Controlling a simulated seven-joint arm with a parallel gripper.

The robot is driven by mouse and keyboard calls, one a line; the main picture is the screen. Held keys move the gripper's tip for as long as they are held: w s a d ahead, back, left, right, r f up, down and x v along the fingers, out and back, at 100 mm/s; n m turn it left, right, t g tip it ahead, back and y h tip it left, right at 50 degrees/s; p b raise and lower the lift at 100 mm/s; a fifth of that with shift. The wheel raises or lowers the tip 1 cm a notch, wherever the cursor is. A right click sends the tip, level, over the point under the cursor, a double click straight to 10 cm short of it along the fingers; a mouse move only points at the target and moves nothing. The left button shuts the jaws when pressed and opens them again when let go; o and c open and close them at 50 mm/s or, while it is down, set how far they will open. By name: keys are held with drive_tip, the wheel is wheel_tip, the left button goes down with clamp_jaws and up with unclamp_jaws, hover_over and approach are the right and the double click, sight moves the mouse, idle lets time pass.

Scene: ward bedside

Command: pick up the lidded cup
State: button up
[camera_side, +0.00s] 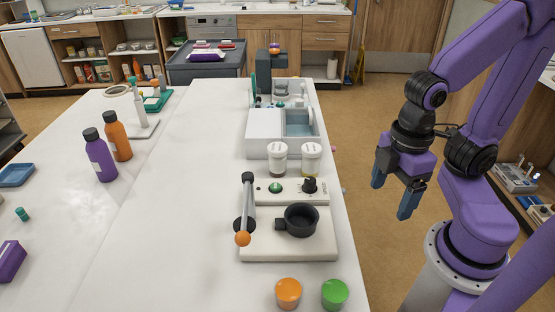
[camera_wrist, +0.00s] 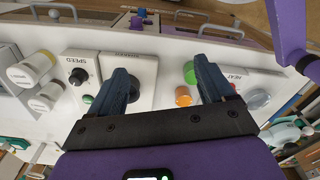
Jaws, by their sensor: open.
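Two white-lidded cups stand side by side behind the knob panel in the side view, a left one (camera_side: 277,158) and a right one (camera_side: 311,156). The pictures do not tell which is the task's cup. Two white-lidded cups also show at the left of the wrist view, one (camera_wrist: 30,71) above the other (camera_wrist: 46,97). My gripper (camera_side: 392,188) is open and empty, pointing down off the right side of the white bench. In the wrist view, the space between its fingers (camera_wrist: 163,82) holds no cup.
A white device (camera_side: 262,246) with a black pot (camera_side: 301,219) and an orange-tipped lever (camera_side: 243,238) stands in front of the cups. A sink unit (camera_side: 263,126) is behind them. Orange (camera_side: 288,292) and green (camera_side: 334,293) round items are at the front. The bench's left middle is clear.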

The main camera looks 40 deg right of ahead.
drive_tip(key=shift+o, duration=0.2)
drive_tip(key=shift+w, duration=0.1)
drive_tip(key=w+a+r+n, duration=0.1)
drive_tip(key=w+a+r, duration=0.15)
drive_tip(key=w, duration=0.85)
drive_tip(key=n, duration=0.3)
approach(280, 148)
wheel_tip(280, 148, down, 9)
drive_tip(key=shift+w+a+r, duration=0.1)
drive_tip(key=shift+r, duration=0.1)
drive_tip(key=shift+w+a+f, duration=0.1)
drive_tip(key=shift+w+f, duration=0.1)
drive_tip(key=shift+f, duration=1.2)
drive_tip(key=shift+w+a+f, duration=0.1)
drive_tip(key=shift+w+f, duration=0.1)
drive_tip(key=shift+f, duration=1.25)
drive_tip(key=c, duration=1.3)
